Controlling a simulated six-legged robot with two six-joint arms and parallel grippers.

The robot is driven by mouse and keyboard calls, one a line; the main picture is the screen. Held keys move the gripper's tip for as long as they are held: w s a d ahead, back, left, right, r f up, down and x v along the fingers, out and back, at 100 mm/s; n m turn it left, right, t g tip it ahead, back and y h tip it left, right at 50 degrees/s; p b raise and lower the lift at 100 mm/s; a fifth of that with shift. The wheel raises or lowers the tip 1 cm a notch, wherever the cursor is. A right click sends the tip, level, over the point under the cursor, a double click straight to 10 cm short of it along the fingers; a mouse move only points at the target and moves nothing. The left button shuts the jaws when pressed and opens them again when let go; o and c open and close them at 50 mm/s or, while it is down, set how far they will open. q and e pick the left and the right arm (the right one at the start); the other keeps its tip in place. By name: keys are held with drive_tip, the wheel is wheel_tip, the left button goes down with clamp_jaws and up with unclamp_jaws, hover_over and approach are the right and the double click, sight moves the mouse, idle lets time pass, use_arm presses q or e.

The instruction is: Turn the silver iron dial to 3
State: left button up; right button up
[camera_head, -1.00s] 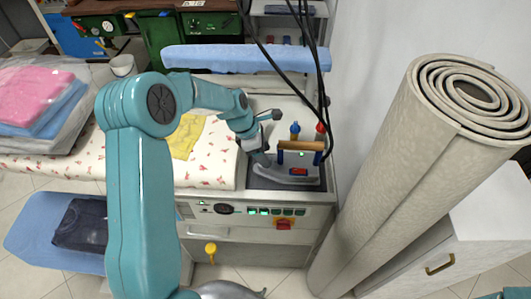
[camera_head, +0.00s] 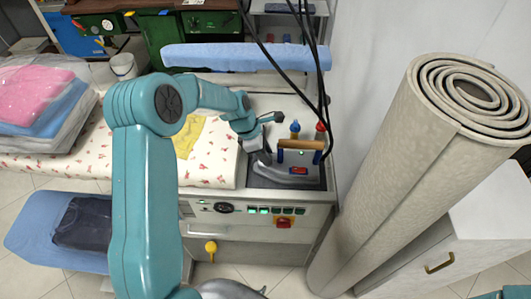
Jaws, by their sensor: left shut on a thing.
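The silver iron (camera_head: 285,176) rests on a dark pad at the right end of the ironing station. It has a wooden handle (camera_head: 301,145) on blue posts and a small red part on its body. My left gripper (camera_head: 264,158) reaches down to the iron's left side, beside the handle. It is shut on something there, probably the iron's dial. The dial and its marks are too small and hidden by the gripper to read. My right gripper is out of view.
A blue-topped bottle (camera_head: 295,127) and a red-topped one stand behind the iron. Black cables hang beside it. A rolled carpet (camera_head: 420,170) stands close on the right. A padded blue board (camera_head: 247,57) lies behind. A flowered ironing surface (camera_head: 60,145) extends left.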

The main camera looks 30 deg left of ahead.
use_arm(q)
drive_tip(key=m, duration=0.2)
drive_tip(key=m+g+h, duration=0.1)
drive_tip(key=m, duration=0.1)
drive_tip(key=shift+w+m+g, duration=0.15)
drive_tip(key=shift+m+g, duration=0.95)
drive_tip(key=shift+m, duration=1.2)
drive_tip(key=o, duration=1)
drive_tip(key=shift+o, duration=0.2)
drive_tip(key=shift+w, duration=0.1)
